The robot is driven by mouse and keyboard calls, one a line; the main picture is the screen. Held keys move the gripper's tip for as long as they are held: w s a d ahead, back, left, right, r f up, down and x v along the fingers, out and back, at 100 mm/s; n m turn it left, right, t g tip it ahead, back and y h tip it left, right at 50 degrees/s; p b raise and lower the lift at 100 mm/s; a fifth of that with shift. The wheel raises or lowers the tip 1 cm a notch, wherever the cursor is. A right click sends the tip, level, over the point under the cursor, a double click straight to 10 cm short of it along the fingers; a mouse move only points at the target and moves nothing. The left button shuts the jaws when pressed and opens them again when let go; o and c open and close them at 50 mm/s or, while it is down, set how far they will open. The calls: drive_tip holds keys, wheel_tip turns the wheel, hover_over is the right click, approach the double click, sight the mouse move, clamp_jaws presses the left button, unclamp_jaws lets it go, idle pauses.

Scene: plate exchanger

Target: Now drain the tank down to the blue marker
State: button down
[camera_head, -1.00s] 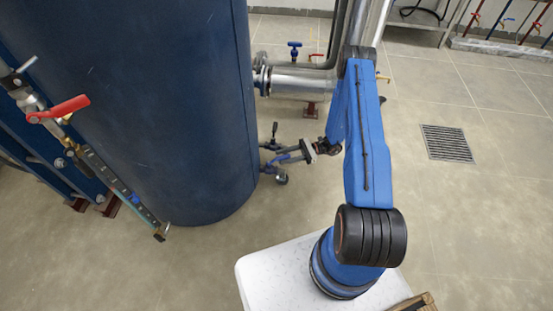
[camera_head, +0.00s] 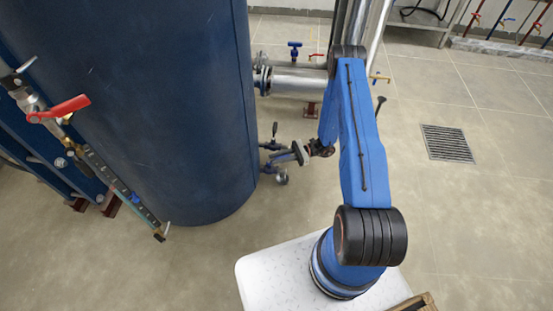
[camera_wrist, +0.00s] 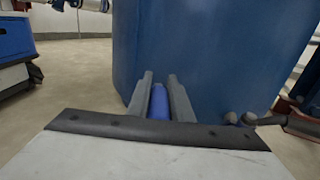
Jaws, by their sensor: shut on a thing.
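The tank (camera_head: 140,110) is a large dark blue cylinder filling the left of the head view; it also stands ahead in the wrist view (camera_wrist: 210,50). A sight gauge (camera_head: 112,180) slants along its left side, with a small blue marker (camera_head: 135,198) on it. The liquid level is too small to tell. A small drain fitting (camera_head: 272,146) sits low at the tank's right side. My gripper (camera_head: 284,157) is beside it. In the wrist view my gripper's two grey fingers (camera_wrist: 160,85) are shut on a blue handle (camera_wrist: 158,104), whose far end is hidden.
A red-handled valve (camera_head: 60,108) tops the gauge. Steel pipes (camera_head: 305,80) with a blue-handled valve (camera_head: 294,48) run behind my arm. A floor drain grate (camera_head: 446,143) lies at the right. The floor between is clear.

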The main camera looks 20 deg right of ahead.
drive_tip(key=m+t, duration=0.1)
drive_tip(key=s+m+t, duration=0.1)
drive_tip(key=t, duration=0.1)
drive_tip(key=shift+m+t+h, duration=0.3)
drive_tip(key=shift+s+a+m+t+h, duration=0.15)
drive_tip(key=shift+m+t+h, duration=0.3)
drive_tip(key=shift+t, duration=0.45)
drive_tip(key=shift+s+a+m+t+h, duration=0.15)
drive_tip(key=shift+m+t+h, duration=0.1)
drive_tip(key=shift+m+t, duration=0.55)
drive_tip(key=shift+d, duration=0.1)
drive_tip(key=c, duration=1.6)
unclamp_jaws()
drive_tip(key=v, duration=1.7)
drive_tip(key=shift+s+d+f, duration=0.1)
drive_tip(key=shift+s, duration=0.15)
